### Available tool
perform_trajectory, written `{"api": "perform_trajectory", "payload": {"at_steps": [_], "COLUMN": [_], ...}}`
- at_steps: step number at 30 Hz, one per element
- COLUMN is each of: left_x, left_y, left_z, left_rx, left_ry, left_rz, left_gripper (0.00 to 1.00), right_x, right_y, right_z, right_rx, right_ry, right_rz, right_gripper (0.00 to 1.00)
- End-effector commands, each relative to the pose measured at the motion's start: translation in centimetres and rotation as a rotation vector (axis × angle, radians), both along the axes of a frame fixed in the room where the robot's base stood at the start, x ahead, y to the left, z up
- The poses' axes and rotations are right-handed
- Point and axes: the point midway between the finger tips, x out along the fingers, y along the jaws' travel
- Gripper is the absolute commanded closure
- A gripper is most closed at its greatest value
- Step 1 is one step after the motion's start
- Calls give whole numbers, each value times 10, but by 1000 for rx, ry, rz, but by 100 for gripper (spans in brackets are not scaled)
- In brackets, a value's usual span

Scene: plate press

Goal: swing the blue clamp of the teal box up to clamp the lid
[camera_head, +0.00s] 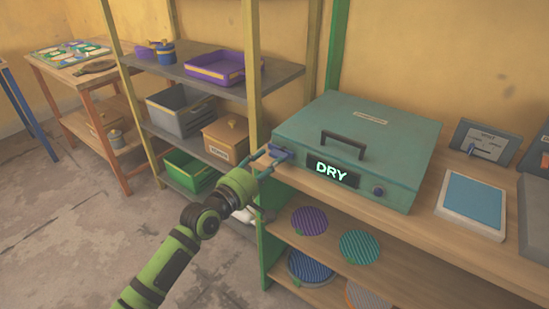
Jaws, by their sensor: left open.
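The teal box (365,125) sits on the wooden shelf top with its lid down. The blue clamp (280,153) is at the box's left front corner and sticks out to the left, roughly level. My left gripper (258,168) is open at the clamp's outer end, its fingers close around or beside it; I cannot tell whether they touch. My right gripper is not in view.
Round ribbed plates (310,221) lie on the shelf below. A pad with a blue top (474,200) lies right of the box. A yellow post (252,70) stands just behind my gripper. Shelves with bins, including a purple tray (215,68), stand to the left.

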Motion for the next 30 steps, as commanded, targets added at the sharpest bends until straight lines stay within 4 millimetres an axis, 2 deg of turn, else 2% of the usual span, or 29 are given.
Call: {"api": "perform_trajectory", "payload": {"at_steps": [6, 12, 16, 17, 18, 20, 21, 30], "left_x": [20, 24, 23, 23, 23, 23, 23, 23], "left_y": [-14, -17, -17, -17, -17, -17, -17, -17], "left_z": [0, -1, -1, -1, -1, -1, -1, -1], "left_rx": [1, 2, 2, 2, 2, 2, 2, 14], "left_ry": [-1, 0, 0, 0, 0, 0, 0, -9], "left_rz": [1, 1, 1, 1, 1, 1, 1, 1], "left_gripper": [54, 54, 54, 58, 74, 98, 100, 100], "right_x": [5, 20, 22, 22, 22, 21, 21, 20], "right_y": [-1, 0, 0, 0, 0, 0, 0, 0], "right_z": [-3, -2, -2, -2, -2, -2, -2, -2], "right_rx": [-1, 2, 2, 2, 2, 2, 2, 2], "right_ry": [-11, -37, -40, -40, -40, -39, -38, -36], "right_rz": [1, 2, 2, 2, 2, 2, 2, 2], "right_gripper": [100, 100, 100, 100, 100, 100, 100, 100]}}
